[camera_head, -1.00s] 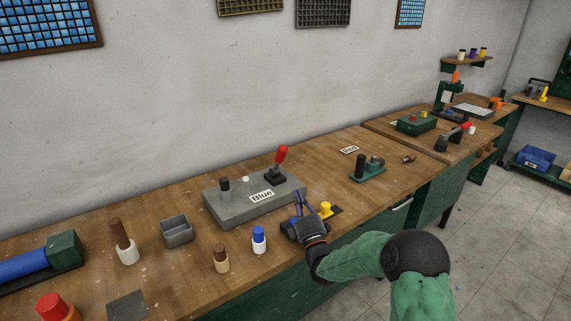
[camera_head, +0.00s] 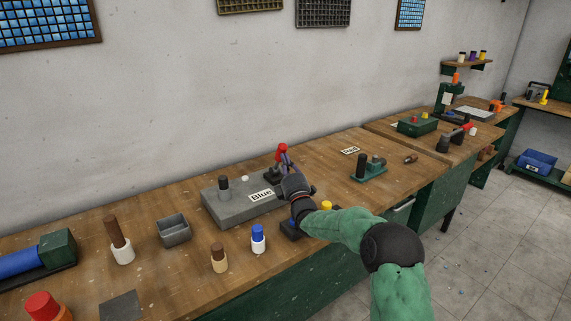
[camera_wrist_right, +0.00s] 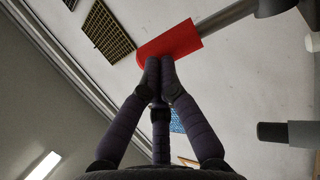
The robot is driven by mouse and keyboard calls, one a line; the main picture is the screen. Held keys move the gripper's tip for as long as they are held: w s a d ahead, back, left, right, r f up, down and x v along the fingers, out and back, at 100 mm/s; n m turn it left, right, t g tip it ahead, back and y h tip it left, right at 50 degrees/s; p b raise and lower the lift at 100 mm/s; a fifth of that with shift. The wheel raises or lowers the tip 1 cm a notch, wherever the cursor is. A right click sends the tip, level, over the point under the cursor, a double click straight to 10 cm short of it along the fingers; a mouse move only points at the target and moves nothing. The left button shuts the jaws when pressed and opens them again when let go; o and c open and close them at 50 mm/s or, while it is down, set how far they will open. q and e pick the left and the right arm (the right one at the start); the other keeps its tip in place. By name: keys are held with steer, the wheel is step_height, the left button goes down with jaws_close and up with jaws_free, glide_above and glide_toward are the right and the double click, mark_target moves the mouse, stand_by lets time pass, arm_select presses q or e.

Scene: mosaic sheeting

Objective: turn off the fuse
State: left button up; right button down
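The grey switch box (camera_head: 228,207) carries a lever with a red handle (camera_head: 281,150) at its right end and bears a label reading "Blue" (camera_head: 261,195). The lever stands up, tilted slightly. My right gripper (camera_head: 287,163) is at the lever, just in front of and below the red handle. In the right wrist view the red handle (camera_wrist_right: 170,41) lies across the fingertips of the right gripper (camera_wrist_right: 160,66). The fingers are drawn together with no handle visible between them; whether they touch it is unclear. My left gripper is not in view.
A black knob (camera_head: 223,183) stands on the box's left part. A yellow-topped item (camera_head: 326,206) lies close to my right forearm. A blue-capped bottle (camera_head: 258,239), a grey tray (camera_head: 173,230) and a green device (camera_head: 369,170) stand nearby on the bench.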

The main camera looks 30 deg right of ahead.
mark_target(281, 151)
steer(key=shift+r, duration=0.1)
stand_by(0.3)
steer(key=w+r+g+p, duration=0.1)
steer(key=p, duration=0.2)
steer(key=w+r+n+g+y+p, duration=0.1)
steer(key=g+p, duration=0.1)
steer(key=p, duration=0.1)
steer(key=shift+a, duration=0.1)
steer(key=shift+w+r+n+g+y+p, duration=0.2)
steer(key=shift+w+n+g+y+p, duration=0.1)
steer(key=shift+w+g+p, duration=0.4)
steer(key=shift+w+r+p, duration=0.35)
steer(key=shift+w+p, duration=0.15)
steer(key=shift+p, duration=0.5)
steer(key=shift+w+r+p, duration=0.1)
steer(key=shift+w+p, duration=0.15)
steer(key=shift+p, duration=0.15)
steer(key=shift+w+a+r+n+g+y+p, duration=0.15)
steer(key=shift+w+g+p, duration=0.65)
steer(key=shift+p, duration=1.65)
steer(key=shift+w+f+n+g+y+p, duration=0.15)
steer(key=shift+w+g+p, duration=0.65)
steer(key=shift+p, duration=1.6)
steer(key=shift+w+a+r+n+g+p, duration=0.15)
steer(key=shift+w+g+p, duration=0.65)
steer(key=shift+p, duration=1.65)
steer(key=shift+w+t, duration=0.25)
steer(key=shift+t, duration=0.15)
